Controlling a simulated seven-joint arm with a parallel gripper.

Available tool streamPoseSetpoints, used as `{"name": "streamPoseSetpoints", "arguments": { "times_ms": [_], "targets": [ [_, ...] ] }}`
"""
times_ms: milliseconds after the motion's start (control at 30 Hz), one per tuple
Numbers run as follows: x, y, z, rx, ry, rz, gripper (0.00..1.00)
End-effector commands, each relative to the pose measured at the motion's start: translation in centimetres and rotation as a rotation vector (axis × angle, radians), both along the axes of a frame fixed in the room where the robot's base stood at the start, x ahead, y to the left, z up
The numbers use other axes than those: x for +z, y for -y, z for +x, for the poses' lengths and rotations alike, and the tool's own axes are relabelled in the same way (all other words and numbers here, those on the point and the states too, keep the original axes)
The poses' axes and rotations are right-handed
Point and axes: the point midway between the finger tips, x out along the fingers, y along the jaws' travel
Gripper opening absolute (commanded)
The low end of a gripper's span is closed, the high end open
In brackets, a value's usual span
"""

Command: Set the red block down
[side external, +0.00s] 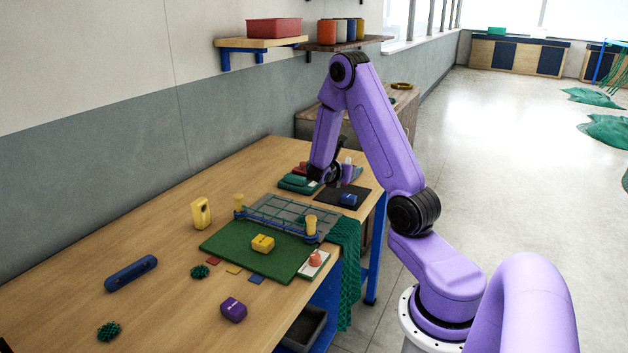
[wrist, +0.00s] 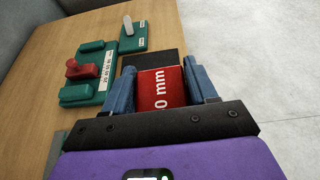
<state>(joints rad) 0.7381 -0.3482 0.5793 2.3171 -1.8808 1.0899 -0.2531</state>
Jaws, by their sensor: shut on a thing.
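The red block (wrist: 160,92) with a white "0 mm" marking shows in the wrist view. My gripper (wrist: 161,76) is shut on it, with one blue finger at each side. Its underside is hidden, so I cannot tell whether it touches the surface below. A dark mat (wrist: 152,58) shows just past the block; in the side view the mat (side external: 328,194) lies at the table's far right corner, under my gripper. I cannot make out the red block in the side view.
A purple block (side external: 233,310) lies nearer. The table edge drops to floor at right.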

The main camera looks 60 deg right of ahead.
Motion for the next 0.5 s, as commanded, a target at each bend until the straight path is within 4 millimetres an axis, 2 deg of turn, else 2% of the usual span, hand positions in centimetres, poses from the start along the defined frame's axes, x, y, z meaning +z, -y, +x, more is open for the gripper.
{"name": "streamPoseSetpoints", "arguments": {
  "times_ms": [167, 267, 367, 500],
  "targets": [
    [0.2, -0.3, -0.2, 0.003, 0.001, -0.001, 0.25],
    [0.2, -0.8, 0.6, 0.028, 0.002, -0.001, 0.25],
    [0.1, -2.2, 2.6, 0.093, 0.003, 0.0, 0.25],
    [0.1, -5.8, 7.1, 0.247, 0.006, 0.003, 0.25]
  ]
}}
